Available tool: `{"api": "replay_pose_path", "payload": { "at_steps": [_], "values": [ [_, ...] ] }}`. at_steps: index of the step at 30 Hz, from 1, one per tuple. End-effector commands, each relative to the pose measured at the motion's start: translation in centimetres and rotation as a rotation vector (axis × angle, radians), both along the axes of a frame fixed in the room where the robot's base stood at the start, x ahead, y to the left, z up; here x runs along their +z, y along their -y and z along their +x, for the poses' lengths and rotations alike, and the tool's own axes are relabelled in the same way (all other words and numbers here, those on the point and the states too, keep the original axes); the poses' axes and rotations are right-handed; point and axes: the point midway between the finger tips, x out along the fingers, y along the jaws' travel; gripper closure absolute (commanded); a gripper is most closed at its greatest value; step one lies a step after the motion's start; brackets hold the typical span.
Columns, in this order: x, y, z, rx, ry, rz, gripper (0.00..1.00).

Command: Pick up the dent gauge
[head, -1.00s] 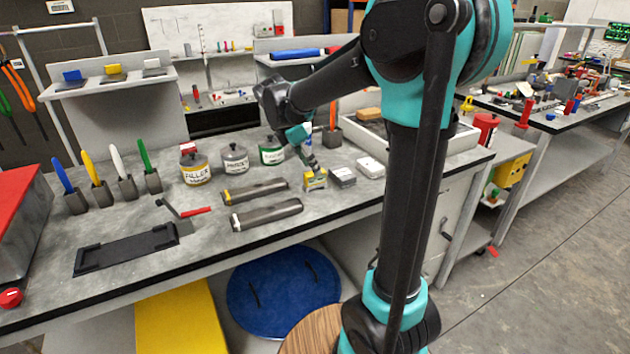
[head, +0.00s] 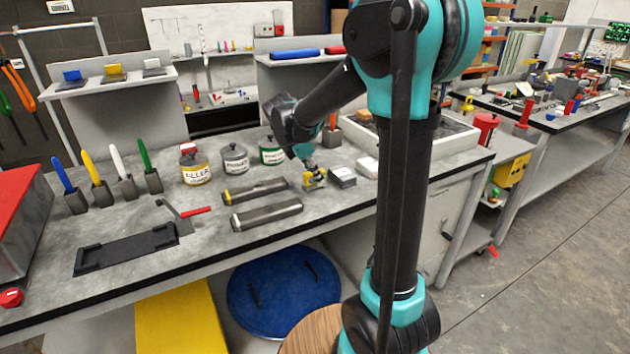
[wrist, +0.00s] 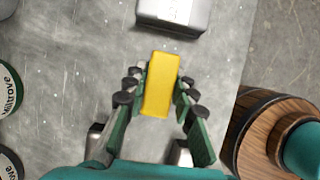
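A small yellow block, which I take to be the dent gauge (head: 310,185), is on the grey bench just left of a grey box. In the wrist view the yellow block (wrist: 161,84) lies lengthwise between my fingertips. My gripper (head: 313,174) reaches down to it from above. In the wrist view both fingers of my gripper (wrist: 161,88) lie along the block's long sides and appear to touch it. The block shows no clear gap beneath it, and I cannot tell whether it is off the bench. The fingers hide part of it in the head view.
A grey box (head: 342,177) and a pale box (head: 368,167) stand close on the right. Two dark cylindrical tools (head: 266,214) lie at the left front. Labelled cans (head: 236,160) stand behind left. The bench's front edge (head: 345,219) is near.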

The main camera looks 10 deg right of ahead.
Motion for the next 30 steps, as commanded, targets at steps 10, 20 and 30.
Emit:
{"api": "replay_pose_path", "payload": {
  "at_steps": [10,20,30],
  "values": [
    [0.0,0.0,0.0,0.000,0.000,0.000,1.00],
    [1.4,0.0,0.0,0.000,0.000,0.000,1.00],
    [9.2,0.0,-0.1,0.000,0.000,0.000,1.00]
  ]
}}
